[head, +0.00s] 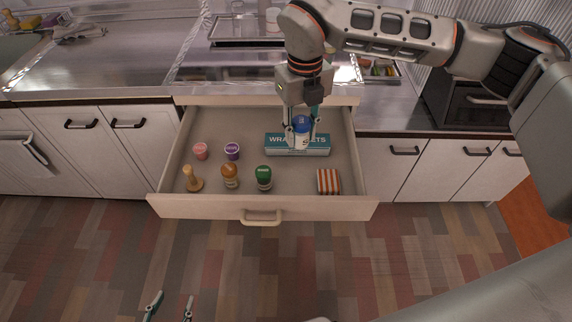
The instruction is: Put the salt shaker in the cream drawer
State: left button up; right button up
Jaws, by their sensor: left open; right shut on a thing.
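The cream drawer (260,208) is pulled out in the middle of the head view, with several items inside. My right gripper (301,140) reaches down over the drawer and is shut on the salt shaker (301,123), which has a blue cap and a pale body. The shaker is upright and overlaps the wrap sheets box (318,150) in the picture; I cannot tell whether it touches the box or the drawer floor. My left gripper (170,308) is open and empty, with only its fingertips showing at the bottom edge, over the floor.
Inside the drawer are a pink pot (200,151), a purple pot (232,150), a wooden item (192,180), an orange-brown bottle (230,177), a green-capped jar (264,178) and a striped box (328,181). Bare drawer floor shows between them. The counter (100,65) lies behind.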

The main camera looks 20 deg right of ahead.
notch_tip(320, 180, down, 17)
jog(key=b, duration=0.3)
jog(key=shift+f, duration=0.1)
jog(key=shift+f+b, duration=0.2)
jog(key=shift+b, duration=0.1)
jog(key=shift+r, duration=0.15)
pick_arm(q)
jog(key=shift+w+d+r, duration=0.15)
jog(key=shift+w+d, duration=0.45)
pick_arm(e)
jog(key=o, duration=1.1)
pick_arm(q)
jog(key=shift+s+f, duration=0.1)
jog(key=shift+f, duration=0.1)
